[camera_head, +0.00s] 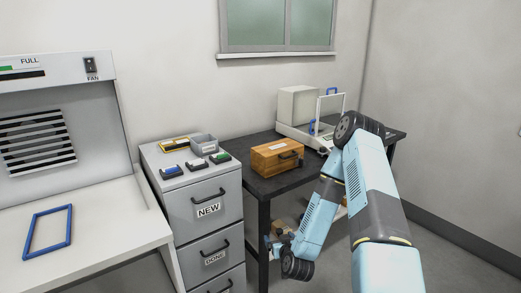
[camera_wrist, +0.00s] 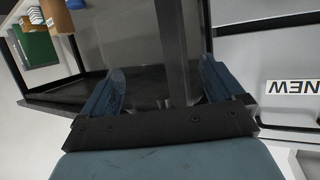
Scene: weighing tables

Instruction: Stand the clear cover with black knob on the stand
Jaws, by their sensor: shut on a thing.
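My gripper (camera_head: 270,243) is low, in front of the dark table's near legs, and partly hidden by my own arm. In the wrist view its two blue fingers (camera_wrist: 162,85) stand wide apart, with no opaque thing plain between them. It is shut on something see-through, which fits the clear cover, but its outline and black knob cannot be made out. I cannot pick out the stand with certainty in either view.
The dark table (camera_head: 262,184) bears a wooden box (camera_head: 270,161) and a white instrument (camera_head: 298,105) with blue handles. A drawer cabinet (camera_head: 209,190) with small items on top stands to the left. The white bench (camera_head: 100,240) holds a blue frame (camera_head: 69,227).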

